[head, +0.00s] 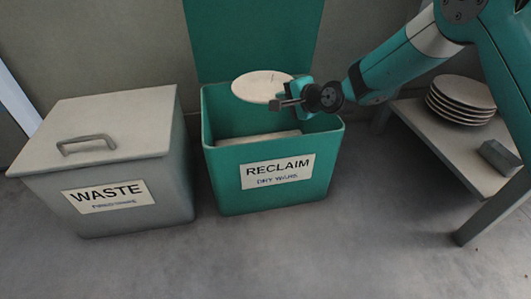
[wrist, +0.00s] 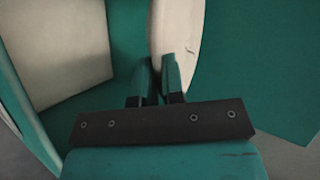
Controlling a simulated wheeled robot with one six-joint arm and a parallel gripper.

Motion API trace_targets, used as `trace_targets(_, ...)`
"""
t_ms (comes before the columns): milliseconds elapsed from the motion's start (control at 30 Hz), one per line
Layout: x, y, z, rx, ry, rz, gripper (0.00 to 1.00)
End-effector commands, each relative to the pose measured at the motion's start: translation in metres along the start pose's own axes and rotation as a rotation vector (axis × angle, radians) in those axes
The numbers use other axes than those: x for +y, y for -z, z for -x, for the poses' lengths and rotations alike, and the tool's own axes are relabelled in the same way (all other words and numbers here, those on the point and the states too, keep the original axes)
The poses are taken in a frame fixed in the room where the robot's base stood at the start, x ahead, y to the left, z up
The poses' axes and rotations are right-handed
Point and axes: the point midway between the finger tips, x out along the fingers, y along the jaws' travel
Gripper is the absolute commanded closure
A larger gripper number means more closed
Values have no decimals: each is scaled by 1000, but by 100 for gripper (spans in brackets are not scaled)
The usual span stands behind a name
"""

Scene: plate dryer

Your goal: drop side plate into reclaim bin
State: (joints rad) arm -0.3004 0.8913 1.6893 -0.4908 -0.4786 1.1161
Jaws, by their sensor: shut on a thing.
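The side plate (head: 262,86) is pale and round. My gripper (head: 287,102) is shut on its edge and holds it over the reclaim bin. The wrist view shows the plate (wrist: 174,30) between the two fingers (wrist: 160,80), with part of it out of frame. The reclaim bin (head: 225,180) is green, with its lid (head: 250,35) standing open behind it and a label reading RECLAIM DRY WARE. A pale flat thing (head: 258,139) lies inside the bin; it also shows in the wrist view (wrist: 60,50).
A grey waste bin (head: 130,215) with a closed, handled lid (head: 110,115) stands left of the reclaim bin. At right, a low table (head: 440,150) bears a stack of plates (head: 460,98) and a small grey block (head: 500,158). The floor in front is clear.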

Motion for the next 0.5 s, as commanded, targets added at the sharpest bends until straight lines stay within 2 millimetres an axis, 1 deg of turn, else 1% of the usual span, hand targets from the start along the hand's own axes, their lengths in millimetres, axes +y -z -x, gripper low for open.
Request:
trace_targets(67, -2, 0, 0, 0, 4, 1, 100)
trace_targets(100, -2, 0, 0, 0, 4, 1, 86)
trace_targets(167, -2, 0, 0, 0, 3, 1, 72)
trace_targets(200, -2, 0, 0, 0, 3, 1, 63)
trace_targets(233, -2, 0, 0, 0, 3, 0, 61)
trace_targets(500, 0, 0, 1, 0, -2, -1, 61)
